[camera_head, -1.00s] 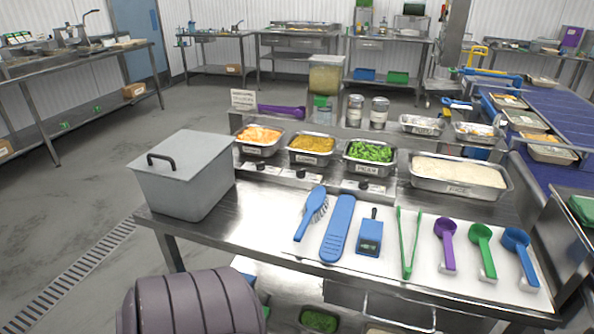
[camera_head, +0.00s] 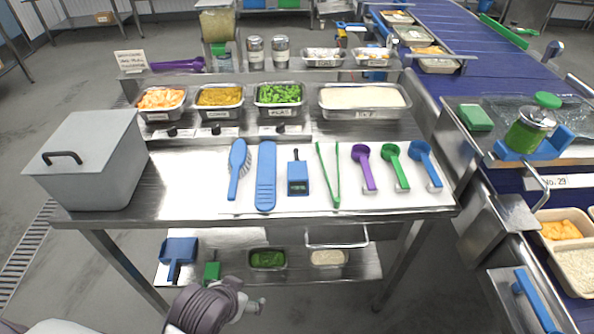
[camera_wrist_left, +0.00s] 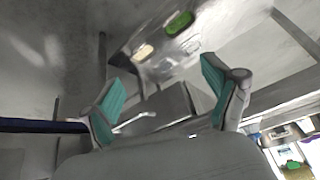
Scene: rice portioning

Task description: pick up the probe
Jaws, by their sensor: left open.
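The probe appears to be the small blue device with a dark stem (camera_head: 298,178), lying on the white mat on the steel table in the head view. It lies between a long blue tool (camera_head: 266,177) and green tongs (camera_head: 331,175). My left arm shows at the bottom of the head view, below the table's front edge and apart from the probe. My left gripper (camera_wrist_left: 160,75) shows in the left wrist view with its teal-padded fingers wide apart and nothing between them. The probe is not clearly seen in that view. My right gripper is out of view.
A blue brush (camera_head: 238,170) and purple (camera_head: 364,168), green (camera_head: 396,167) and blue (camera_head: 425,164) scoops share the mat. A lidded grey box (camera_head: 90,165) stands at the table's left. Food pans line the back. A lower shelf (camera_head: 210,272) holds more items.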

